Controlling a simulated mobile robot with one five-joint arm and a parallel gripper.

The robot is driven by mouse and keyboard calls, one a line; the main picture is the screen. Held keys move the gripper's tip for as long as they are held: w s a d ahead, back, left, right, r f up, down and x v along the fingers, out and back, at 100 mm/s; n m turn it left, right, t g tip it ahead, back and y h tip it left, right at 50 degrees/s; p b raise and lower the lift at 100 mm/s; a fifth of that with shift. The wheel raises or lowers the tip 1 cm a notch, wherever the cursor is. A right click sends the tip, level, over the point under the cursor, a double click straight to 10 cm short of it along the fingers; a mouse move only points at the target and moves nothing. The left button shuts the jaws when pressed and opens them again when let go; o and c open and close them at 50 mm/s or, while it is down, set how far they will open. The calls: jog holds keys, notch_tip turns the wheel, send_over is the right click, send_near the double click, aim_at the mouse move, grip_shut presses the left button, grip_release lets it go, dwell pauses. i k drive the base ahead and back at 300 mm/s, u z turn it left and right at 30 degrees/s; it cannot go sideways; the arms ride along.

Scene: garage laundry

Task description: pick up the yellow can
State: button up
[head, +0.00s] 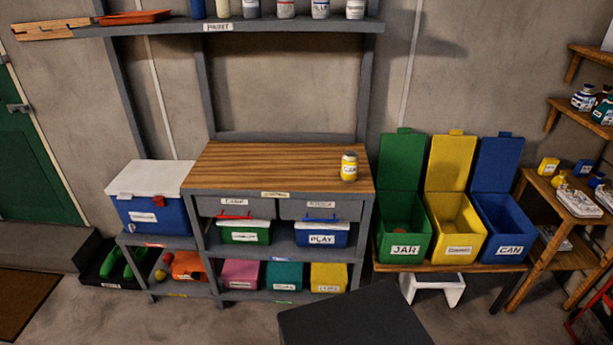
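A small yellow can (349,167) with a pale label and a greyish top stands upright on the wooden top (270,168) of the grey workbench. It is near the right end of that top, and nothing touches it. My gripper is not in view. A dark flat shape (350,318) at the bottom centre may be part of my own body.
Green (403,225), yellow (455,230) and blue (502,230) open-lidded bins stand right of the bench. A white-lidded blue cooler (150,200) stands left. A paint shelf (240,26) hangs above. The bench top is otherwise clear. Wooden shelves (565,200) stand far right.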

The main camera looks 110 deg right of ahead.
aim_at(350, 162)
jog(key=z, duration=0.15)
jog(key=i, duration=0.65)
jog(key=z, duration=3.45)
jog(key=i, duration=0.7)
